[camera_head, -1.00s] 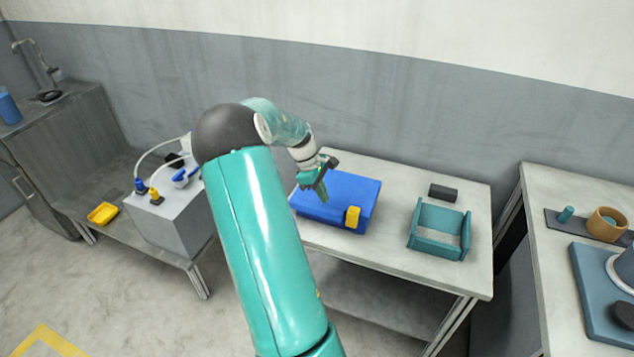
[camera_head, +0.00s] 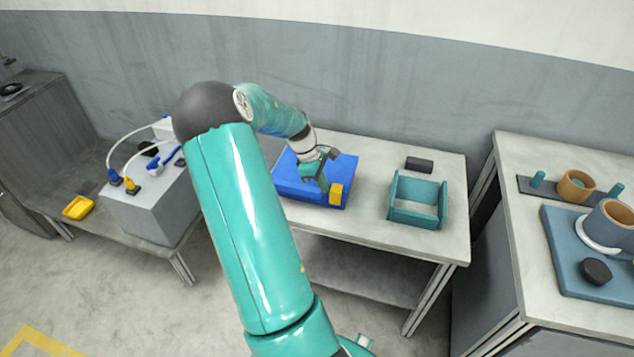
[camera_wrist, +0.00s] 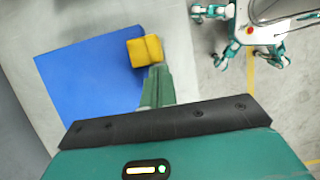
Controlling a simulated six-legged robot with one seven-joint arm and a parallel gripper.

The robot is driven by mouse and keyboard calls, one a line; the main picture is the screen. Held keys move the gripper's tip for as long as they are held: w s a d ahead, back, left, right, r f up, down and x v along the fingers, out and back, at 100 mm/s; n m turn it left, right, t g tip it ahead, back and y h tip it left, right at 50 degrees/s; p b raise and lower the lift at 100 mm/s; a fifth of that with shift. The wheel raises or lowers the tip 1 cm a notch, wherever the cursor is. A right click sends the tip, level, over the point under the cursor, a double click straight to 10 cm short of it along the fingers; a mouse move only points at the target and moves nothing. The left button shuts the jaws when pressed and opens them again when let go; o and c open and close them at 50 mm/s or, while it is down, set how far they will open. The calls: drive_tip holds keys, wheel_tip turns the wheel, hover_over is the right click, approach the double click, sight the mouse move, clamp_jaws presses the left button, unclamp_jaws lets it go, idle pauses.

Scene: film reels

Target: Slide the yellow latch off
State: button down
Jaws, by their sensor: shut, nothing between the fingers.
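The yellow latch (camera_head: 336,194) sits at the front right edge of the blue case (camera_head: 290,182) on the middle table. In the wrist view the latch (camera_wrist: 145,51) overlaps the edge of the blue case (camera_wrist: 85,75). My gripper (camera_head: 323,187) is shut and empty, its fingertips just left of the latch in the head view. In the wrist view the fingertips (camera_wrist: 158,72) point at the latch's lower edge. They are very close to it; I cannot tell whether they touch.
A teal open holder (camera_head: 417,202) and a dark block (camera_head: 419,164) stand right of the case on the table (camera_head: 375,160). A grey box with plugs (camera_head: 155,212) and a yellow tray (camera_head: 78,207) are at left. Another table with a mug is at right.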

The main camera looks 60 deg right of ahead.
sight(341, 193)
drive_tip(key=s, duration=0.6)
drive_tip(key=shift+d, duration=0.45)
drive_tip(key=shift+s, duration=0.15)
drive_tip(key=shift+w+a, duration=0.1)
drive_tip(key=shift+w, duration=0.3)
drive_tip(key=w, duration=0.3)
drive_tip(key=shift+w+a+r, duration=0.2)
drive_tip(key=shift+w+r, duration=0.1)
drive_tip(key=shift+w, duration=0.1)
drive_tip(key=v, duration=0.9)
drive_tip(key=shift+r, duration=0.2)
drive_tip(key=shift+s, duration=0.1)
